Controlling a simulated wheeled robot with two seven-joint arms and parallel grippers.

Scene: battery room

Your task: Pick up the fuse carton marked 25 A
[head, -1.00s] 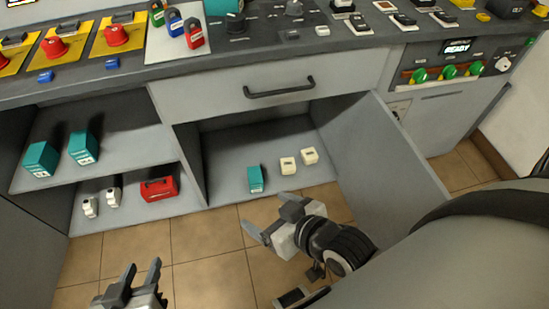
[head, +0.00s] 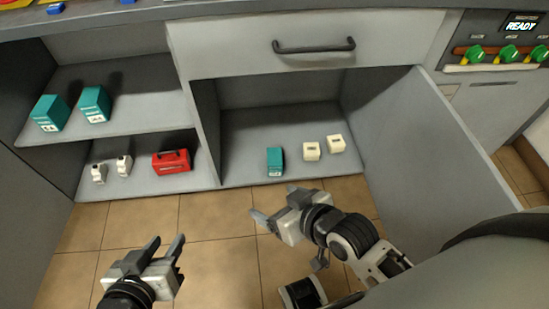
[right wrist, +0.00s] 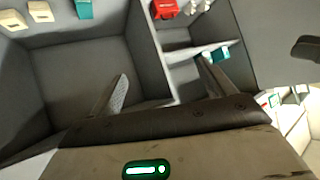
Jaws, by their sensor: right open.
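Three teal cartons are in view in the head view, each with a small white label too small to read. Two stand on the upper left shelf, a left one (head: 49,113) and a right one (head: 94,104). The third teal carton (head: 275,161) stands on the floor of the open cabinet, near its front edge; it also shows in the right wrist view (right wrist: 84,9). My right gripper (head: 272,204) is open and empty, in front of and below that third carton, apart from it. My left gripper (head: 165,243) is open and empty above the tiled floor, lower left.
Two cream boxes (head: 311,151) (head: 336,144) stand right of the third carton. A red case (head: 171,161) and two small white items (head: 124,165) (head: 98,173) are on the lower left shelf. The open cabinet door (head: 430,140) stands at right. A drawer (head: 270,42) overhangs the cabinet.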

